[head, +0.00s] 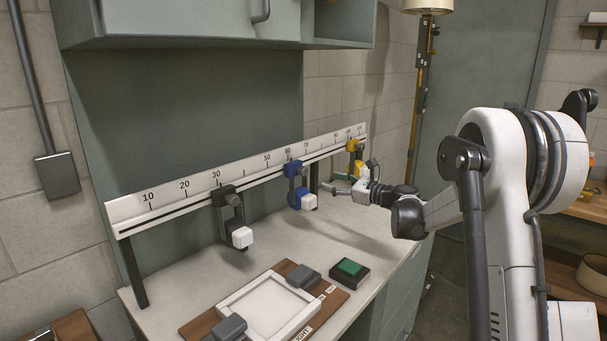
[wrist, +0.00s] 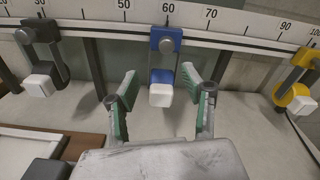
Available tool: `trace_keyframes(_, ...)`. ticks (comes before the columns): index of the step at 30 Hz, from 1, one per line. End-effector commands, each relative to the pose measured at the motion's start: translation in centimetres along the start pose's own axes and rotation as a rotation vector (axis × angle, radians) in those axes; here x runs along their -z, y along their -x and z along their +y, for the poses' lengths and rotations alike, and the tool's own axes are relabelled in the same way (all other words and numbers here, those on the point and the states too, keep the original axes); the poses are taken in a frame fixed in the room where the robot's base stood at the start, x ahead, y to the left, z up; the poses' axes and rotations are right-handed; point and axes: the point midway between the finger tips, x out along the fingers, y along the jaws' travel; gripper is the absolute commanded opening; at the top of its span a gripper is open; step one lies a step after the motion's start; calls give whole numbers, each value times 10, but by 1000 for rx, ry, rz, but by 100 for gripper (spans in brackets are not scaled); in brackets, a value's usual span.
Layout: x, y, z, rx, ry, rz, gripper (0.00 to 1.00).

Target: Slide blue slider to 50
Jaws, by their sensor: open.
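The blue slider (head: 295,185) hangs on the white scale rail (head: 245,170), at about the 60 mark. In the wrist view the blue slider (wrist: 165,48) sits just under the 60, with its white knob (wrist: 160,95) hanging below. My gripper (wrist: 158,82) is open, with one green-padded finger on each side of the knob and a gap on both sides. In the head view my gripper (head: 338,184) is just right of the blue slider. The 50 mark (wrist: 124,5) lies left of the slider.
A black slider (head: 230,210) hangs near 30 and a yellow slider (head: 355,155) hangs toward the right end. Below, on the counter, are a wooden board with a white frame (head: 268,305) and a green button (head: 349,268). The rail between the black and blue sliders is clear.

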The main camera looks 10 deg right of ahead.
Motion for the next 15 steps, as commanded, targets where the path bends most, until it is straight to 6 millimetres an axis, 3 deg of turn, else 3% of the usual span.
trace_keyframes(8, 10, -7, -12, 15, -64, -35, 44)
trace_keyframes(15, 8, -42, -12, 13, -63, -35, 44)
